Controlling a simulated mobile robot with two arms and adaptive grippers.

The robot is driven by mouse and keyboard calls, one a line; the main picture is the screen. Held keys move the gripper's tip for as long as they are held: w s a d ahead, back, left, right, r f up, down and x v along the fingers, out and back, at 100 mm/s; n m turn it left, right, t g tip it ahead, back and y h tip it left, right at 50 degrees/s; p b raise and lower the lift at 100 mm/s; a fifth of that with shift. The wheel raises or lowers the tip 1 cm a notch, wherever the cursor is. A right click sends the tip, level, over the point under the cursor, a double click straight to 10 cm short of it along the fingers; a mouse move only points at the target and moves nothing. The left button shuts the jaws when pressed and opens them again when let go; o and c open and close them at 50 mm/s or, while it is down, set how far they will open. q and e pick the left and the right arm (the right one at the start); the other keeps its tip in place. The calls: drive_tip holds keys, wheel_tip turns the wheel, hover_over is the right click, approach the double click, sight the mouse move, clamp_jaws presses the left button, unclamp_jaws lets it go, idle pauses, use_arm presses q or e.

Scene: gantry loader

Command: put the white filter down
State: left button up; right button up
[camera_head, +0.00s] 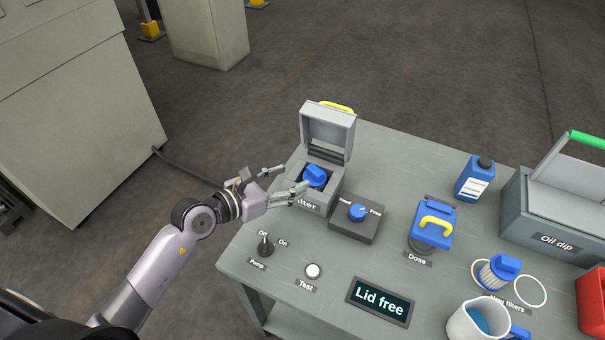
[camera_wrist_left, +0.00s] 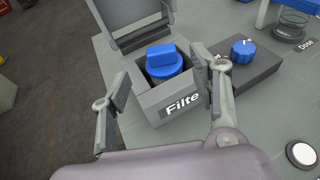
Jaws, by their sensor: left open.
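A white pleated filter with a blue cap (camera_head: 497,272) stands by the "New filters" label at the table's right, apart from my grippers. A second blue-capped filter (camera_head: 315,176) sits inside the grey "Filter" box (camera_head: 316,202), whose lid (camera_head: 328,132) is up. It also shows in the left wrist view (camera_wrist_left: 163,62); its lower body is mostly hidden by the box walls, so its colour is hard to tell. My left gripper (camera_head: 291,179) is open at the box, with its fingers either side of the box in the left wrist view (camera_wrist_left: 162,80). Nothing is held. My right gripper is not in view.
Right of the box stand a blue knob (camera_head: 358,212) on a dark block, a blue "Dose" unit with a yellow handle (camera_head: 433,222) and a blue bottle (camera_head: 475,179). The "Oil dip" box (camera_head: 540,236), a jug (camera_head: 470,322) and an empty ring (camera_head: 530,291) lie farther right. A display reads "Lid free" (camera_head: 379,300).

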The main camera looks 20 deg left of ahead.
use_arm(q)
drive_tip(key=v, duration=0.5)
drive_tip(key=shift+s, duration=0.1)
idle(0.4)
